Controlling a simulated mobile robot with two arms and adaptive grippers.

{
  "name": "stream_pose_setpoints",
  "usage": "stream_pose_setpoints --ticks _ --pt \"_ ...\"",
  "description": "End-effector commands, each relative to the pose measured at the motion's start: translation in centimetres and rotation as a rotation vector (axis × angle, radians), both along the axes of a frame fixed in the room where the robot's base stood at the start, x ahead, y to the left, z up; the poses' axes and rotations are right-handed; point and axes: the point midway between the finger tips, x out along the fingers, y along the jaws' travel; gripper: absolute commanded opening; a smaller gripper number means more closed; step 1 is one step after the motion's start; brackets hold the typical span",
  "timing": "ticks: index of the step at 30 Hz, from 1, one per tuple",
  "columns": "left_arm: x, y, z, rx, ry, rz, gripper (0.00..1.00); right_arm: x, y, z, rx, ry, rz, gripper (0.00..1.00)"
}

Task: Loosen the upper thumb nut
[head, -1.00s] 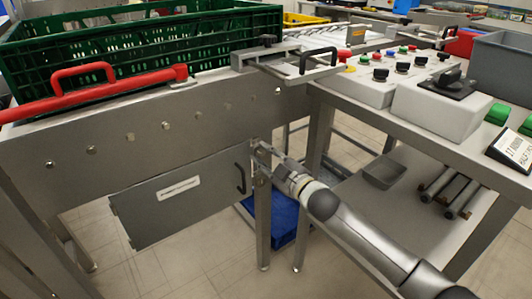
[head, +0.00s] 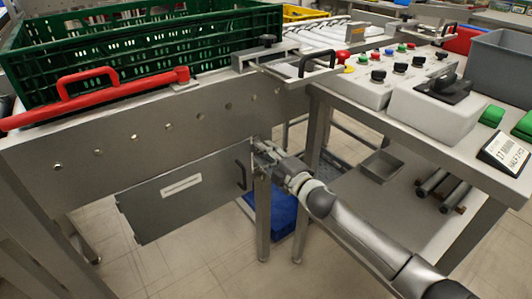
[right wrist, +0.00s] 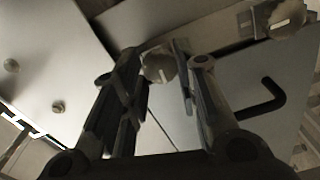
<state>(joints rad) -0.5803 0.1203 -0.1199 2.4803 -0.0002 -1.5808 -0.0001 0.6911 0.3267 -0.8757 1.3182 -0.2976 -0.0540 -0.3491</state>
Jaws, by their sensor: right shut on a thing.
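The upper thumb nut (right wrist: 158,66) is a pale round knob between the fingertips of my right gripper (right wrist: 156,70) in the right wrist view. The gripper is shut on it. In the head view the right gripper (head: 262,152) is at the right edge of the grey hinged panel (head: 185,190), under the conveyor's side plate, and hides the nut. A second round knob (right wrist: 286,18) shows at the top right of the right wrist view, apart from the fingers. My left gripper is not in view.
The panel has a black handle (head: 241,175), close beside my right gripper. A metal leg (head: 263,220) stands below it. A green crate (head: 150,60) sits on the conveyor behind a red handle bar (head: 95,97).

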Motion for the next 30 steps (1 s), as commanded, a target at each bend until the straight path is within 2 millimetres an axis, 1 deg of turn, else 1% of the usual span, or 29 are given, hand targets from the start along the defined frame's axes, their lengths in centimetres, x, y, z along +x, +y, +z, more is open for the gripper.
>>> stream_pose_setpoints --ticks 1,16,17,21,22,30 --pt "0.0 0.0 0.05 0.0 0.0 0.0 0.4 -0.03 -0.05 -0.22 -0.01 -0.002 -0.001 0.05" --pt "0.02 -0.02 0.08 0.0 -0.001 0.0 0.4 -0.01 -0.07 -0.23 -0.022 -0.012 -0.001 0.05" --pt "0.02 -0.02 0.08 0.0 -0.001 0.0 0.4 -0.01 -0.07 -0.23 -0.021 -0.011 -0.001 0.31" --pt "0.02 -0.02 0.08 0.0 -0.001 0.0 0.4 0.0 -0.07 -0.18 -0.021 -0.012 -0.002 0.49" --pt "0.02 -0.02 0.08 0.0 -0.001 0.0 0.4 0.0 -0.06 -0.15 -0.021 -0.012 -0.002 0.51" --pt "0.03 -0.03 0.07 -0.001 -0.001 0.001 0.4 0.0 -0.04 -0.04 -0.02 -0.014 -0.001 0.51"
